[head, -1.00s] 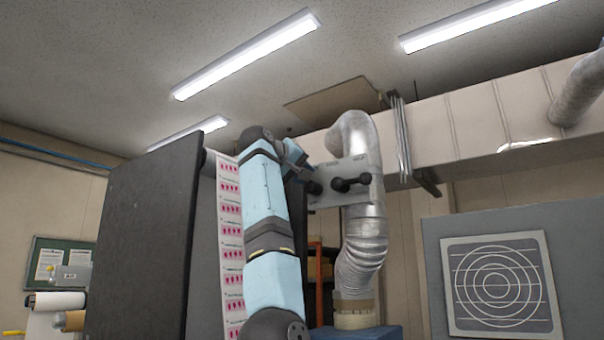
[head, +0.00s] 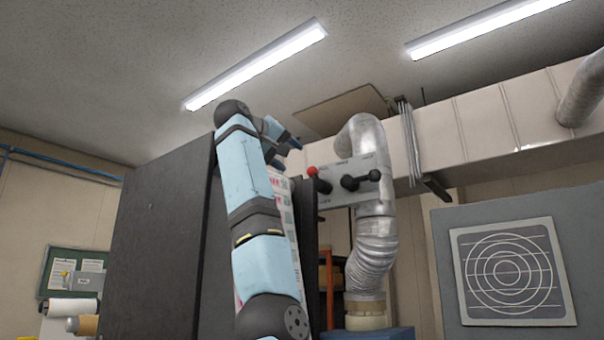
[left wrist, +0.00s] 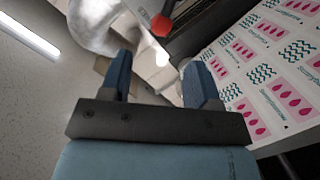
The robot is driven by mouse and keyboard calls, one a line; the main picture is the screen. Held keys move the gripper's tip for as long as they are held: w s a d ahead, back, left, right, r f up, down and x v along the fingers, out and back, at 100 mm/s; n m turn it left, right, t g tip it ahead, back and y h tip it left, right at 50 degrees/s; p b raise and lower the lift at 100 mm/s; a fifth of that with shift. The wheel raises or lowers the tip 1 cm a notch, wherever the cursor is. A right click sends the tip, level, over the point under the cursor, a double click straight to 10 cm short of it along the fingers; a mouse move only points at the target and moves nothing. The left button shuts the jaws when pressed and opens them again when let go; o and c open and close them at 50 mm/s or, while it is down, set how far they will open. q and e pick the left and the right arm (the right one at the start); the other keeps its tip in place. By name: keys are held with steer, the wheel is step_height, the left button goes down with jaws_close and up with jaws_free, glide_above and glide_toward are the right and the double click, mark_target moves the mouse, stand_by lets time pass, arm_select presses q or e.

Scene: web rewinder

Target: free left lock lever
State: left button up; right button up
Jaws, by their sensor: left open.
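A grey panel (head: 335,198) carries two levers. The left lever (head: 322,185) has a black hub and a red knob (head: 312,171) at its upper left end. The right lever (head: 360,180) is all black and lies roughly level. My left gripper (head: 290,145) is open and empty, up and left of the red knob and apart from it. In the left wrist view, the open fingers (left wrist: 158,68) point toward the red knob (left wrist: 161,26), which shows beyond them with nothing between the jaws. My right gripper is not in view.
A dark upright plate (head: 160,240) stands left of my left arm. A printed web (head: 282,205) runs behind the arm and shows at right in the left wrist view (left wrist: 265,70). A silver duct (head: 370,255) stands behind the panel.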

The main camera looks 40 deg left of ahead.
arm_select(q)
steer(key=s, duration=0.3)
steer(key=shift+s+d+r+b, duration=0.1)
steer(key=shift+s+r+b, duration=0.15)
steer(key=shift+s+b, duration=0.1)
steer(key=shift+w, duration=0.1)
